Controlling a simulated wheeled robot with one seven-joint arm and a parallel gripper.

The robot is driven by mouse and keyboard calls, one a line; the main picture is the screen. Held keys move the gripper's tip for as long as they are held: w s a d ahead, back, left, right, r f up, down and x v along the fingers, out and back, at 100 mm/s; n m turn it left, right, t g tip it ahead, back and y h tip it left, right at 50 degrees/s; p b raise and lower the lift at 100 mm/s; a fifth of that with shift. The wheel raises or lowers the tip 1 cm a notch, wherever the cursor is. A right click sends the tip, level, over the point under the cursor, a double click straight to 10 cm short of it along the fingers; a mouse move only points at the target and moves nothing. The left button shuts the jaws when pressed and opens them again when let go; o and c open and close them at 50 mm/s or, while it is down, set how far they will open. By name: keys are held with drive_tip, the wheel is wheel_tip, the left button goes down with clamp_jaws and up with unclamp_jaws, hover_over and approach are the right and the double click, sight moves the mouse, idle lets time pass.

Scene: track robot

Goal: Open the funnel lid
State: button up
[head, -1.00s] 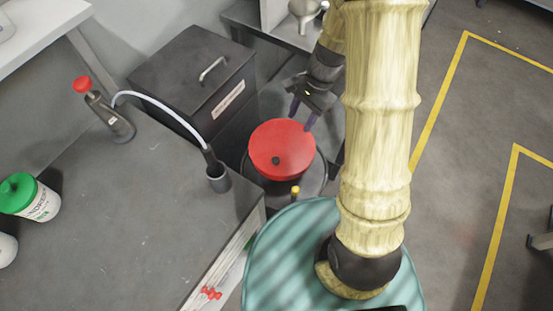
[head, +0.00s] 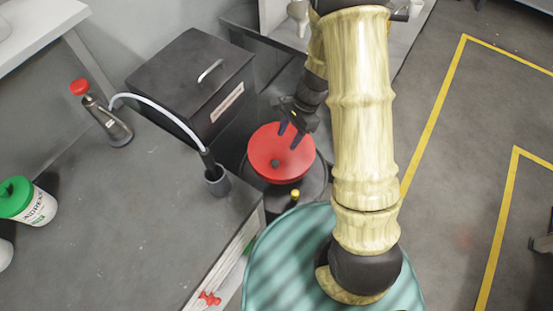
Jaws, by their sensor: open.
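I cannot tell whether the fingertips touch the lid. Nothing is between the fingers.
A black box with a metal handle (head: 190,85) stands behind and left of the drum. The grey bench (head: 110,215) on the left carries a red-capped bottle (head: 108,118), a hose in a dark cup (head: 217,182) and a green-lidded tub (head: 30,203).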

sight(275, 162)
drive_tip(key=b+x, duration=0.1)
drive_tip(key=x, duration=1)
drive_tip(key=shift+f, duration=0.25)
clamp_jaws()
